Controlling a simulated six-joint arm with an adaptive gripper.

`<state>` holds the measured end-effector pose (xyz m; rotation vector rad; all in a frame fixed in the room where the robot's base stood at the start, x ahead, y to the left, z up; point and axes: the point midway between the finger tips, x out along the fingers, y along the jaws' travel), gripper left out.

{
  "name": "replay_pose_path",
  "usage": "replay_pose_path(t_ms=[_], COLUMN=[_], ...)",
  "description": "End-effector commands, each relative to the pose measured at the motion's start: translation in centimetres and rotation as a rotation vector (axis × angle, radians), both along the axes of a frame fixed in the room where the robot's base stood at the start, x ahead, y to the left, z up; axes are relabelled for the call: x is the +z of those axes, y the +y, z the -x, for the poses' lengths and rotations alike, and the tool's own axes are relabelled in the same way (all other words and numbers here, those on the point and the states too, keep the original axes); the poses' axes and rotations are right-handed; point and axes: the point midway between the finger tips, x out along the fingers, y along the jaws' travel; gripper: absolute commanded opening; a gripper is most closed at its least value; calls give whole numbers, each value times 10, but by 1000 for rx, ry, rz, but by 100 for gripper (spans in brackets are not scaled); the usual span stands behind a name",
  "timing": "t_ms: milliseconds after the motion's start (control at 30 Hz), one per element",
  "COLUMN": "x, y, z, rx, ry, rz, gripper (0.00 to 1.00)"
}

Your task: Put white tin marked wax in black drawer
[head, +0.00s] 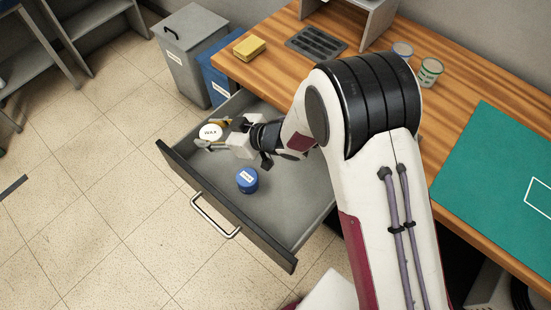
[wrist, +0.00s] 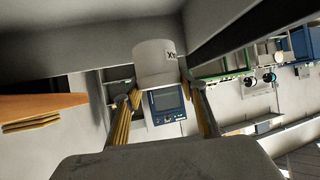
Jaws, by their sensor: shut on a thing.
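The white tin (head: 210,131) has WAX on its top and looks upright. My gripper (head: 214,134) is shut on it, with one finger on each side. In the wrist view the tin (wrist: 153,62) sits between the fingertips of my gripper (wrist: 161,92), its lettering partly cut off. The black drawer (head: 225,209) is pulled out, with a dark front, a metal handle and a grey inside. The tin shows over the drawer's left part, near its left wall. I cannot tell whether it touches the drawer floor.
The wooden desk (head: 462,98) holds a yellow sponge (head: 249,47), two tins at the back and a green mat (head: 500,180). Grey and blue bins stand left of the desk.

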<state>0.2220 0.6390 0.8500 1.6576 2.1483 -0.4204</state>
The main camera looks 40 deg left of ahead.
Motion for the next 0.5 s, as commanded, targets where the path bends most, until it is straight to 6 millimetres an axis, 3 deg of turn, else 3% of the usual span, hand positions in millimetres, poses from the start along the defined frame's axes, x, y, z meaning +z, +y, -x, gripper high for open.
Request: replay_pose_path(t_ms=[267, 500], x=[-3, -26], y=[0, 0], z=[0, 0], rx=[0, 0], ry=[1, 2], rz=[0, 2], gripper=[18, 18])
